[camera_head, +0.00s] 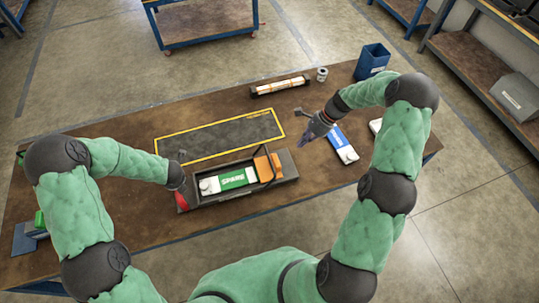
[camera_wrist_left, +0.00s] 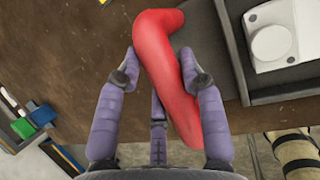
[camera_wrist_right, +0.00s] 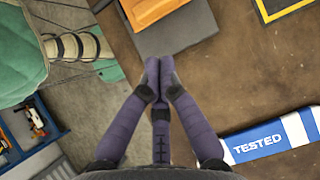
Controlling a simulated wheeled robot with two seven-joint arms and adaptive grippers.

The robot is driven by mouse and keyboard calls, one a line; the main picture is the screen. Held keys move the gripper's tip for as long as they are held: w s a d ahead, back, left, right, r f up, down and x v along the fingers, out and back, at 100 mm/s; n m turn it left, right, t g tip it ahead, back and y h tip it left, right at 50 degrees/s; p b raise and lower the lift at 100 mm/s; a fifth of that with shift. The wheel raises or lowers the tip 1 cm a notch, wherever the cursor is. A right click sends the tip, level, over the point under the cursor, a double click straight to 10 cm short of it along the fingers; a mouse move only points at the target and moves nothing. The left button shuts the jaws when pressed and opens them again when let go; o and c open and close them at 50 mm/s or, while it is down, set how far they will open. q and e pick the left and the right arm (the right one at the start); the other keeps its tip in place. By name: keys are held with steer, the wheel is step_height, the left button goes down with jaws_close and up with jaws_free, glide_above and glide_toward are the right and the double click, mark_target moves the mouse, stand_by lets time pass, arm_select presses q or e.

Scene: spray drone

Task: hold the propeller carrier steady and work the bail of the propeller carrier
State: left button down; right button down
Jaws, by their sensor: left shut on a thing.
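The propeller carrier (camera_head: 235,200) is a long dark tray near the front of the table, holding a white-and-green box and an orange block. A thin dark bail (camera_head: 272,167) appears to arch over its right part. A red handle (camera_head: 182,201) sits at its left end. My left gripper (camera_wrist_left: 160,65) is shut on this red handle (camera_wrist_left: 166,65), fingers on both sides. The carrier's dark edge (camera_wrist_left: 232,50) shows beside it. My right gripper (camera_head: 308,139) is above the table, right of the carrier and apart from it. In the right wrist view its fingertips (camera_wrist_right: 156,75) meet with nothing between them.
A blue-and-white box marked TESTED (camera_wrist_right: 258,140) lies right of the carrier, also in the head view (camera_head: 342,146). A yellow-edged dark mat (camera_head: 225,137) lies behind the carrier. A dark tray (camera_head: 281,86), a can (camera_head: 322,74) and a blue bin (camera_head: 372,61) stand along the back.

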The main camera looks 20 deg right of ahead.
mark_target(278, 160)
steer(key=x, duration=0.8)
steer(key=shift+w+a+f, duration=0.1)
steer(key=shift+w+a, duration=0.05)
steer(key=a, duration=0.3)
steer(key=shift+w+a+r, duration=0.1)
steer(key=shift+a+r, duration=0.25)
steer(key=shift+a, duration=0.3)
steer(key=shift+r, duration=0.1)
steer(key=shift+a+r+h, duration=0.1)
steer(key=shift+a+h, duration=0.15)
steer(key=shift+h, duration=0.05)
